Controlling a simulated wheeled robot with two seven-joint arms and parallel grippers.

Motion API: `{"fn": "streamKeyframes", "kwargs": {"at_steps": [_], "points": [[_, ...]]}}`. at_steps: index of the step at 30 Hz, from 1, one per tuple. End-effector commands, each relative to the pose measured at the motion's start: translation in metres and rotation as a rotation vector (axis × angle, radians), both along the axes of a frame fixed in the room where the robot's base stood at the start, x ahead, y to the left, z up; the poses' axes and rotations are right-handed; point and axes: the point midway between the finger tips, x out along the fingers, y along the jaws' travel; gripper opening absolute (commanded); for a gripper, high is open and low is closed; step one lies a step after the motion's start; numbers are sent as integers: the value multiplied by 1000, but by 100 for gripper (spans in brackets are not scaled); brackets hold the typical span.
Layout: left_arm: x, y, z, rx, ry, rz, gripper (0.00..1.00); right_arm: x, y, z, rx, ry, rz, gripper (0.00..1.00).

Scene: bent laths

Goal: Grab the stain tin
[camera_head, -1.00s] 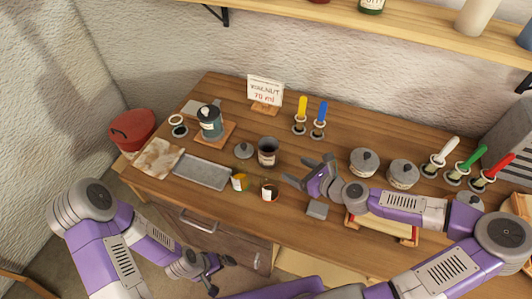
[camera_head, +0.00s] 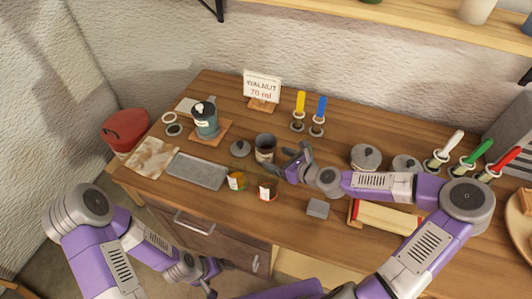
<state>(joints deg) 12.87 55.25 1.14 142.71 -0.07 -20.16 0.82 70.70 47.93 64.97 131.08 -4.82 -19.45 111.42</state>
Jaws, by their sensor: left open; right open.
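A dark open tin (camera_head: 265,142) with a pale label stands upright near the middle of the workbench; I take it for the stain tin, though its label is not readable. My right gripper (camera_head: 287,157) is open just to its right, fingers pointing left toward it. I cannot tell whether a finger touches it. My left gripper (camera_head: 215,276) is low at the bottom, in front of the bench, open and empty. A card (camera_head: 262,86) reading "WALNUT 70 ml" stands behind the tin.
Two small labelled cups (camera_head: 268,189) stand in front of the tin, and a round lid (camera_head: 240,148) lies to its left. A teal canister (camera_head: 205,120), a grey tray (camera_head: 197,171) and lidded pots (camera_head: 365,157) stand around. Brushes in holders (camera_head: 317,125) stand behind.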

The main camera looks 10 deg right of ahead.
Motion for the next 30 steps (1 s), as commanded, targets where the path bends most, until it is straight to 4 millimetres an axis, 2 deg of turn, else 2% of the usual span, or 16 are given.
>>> {"fn": "streamKeyframes", "kwargs": {"at_steps": [3, 9, 18, 20, 27, 30], "points": [[0, 0, -10, 0, 0, 0, 100, 13, 9, -9, -2, -4, 4, 80], [0, 0, -15, 0, 0, 0, 100, 30, 18, -16, 0, -1, 3, 80], [0, 0, -15, 0, 0, 0, 100, 33, 20, -17, 0, 0, 1, 80], [0, 0, -15, 0, 0, 0, 100, 33, 20, -17, 0, 0, 1, 74], [0, 0, -15, 0, 0, 0, 100, 33, 20, -17, 0, 0, 1, 37], [0, 0, -15, 0, 0, 0, 100, 33, 20, -16, 0, -1, 1, 35]]}}
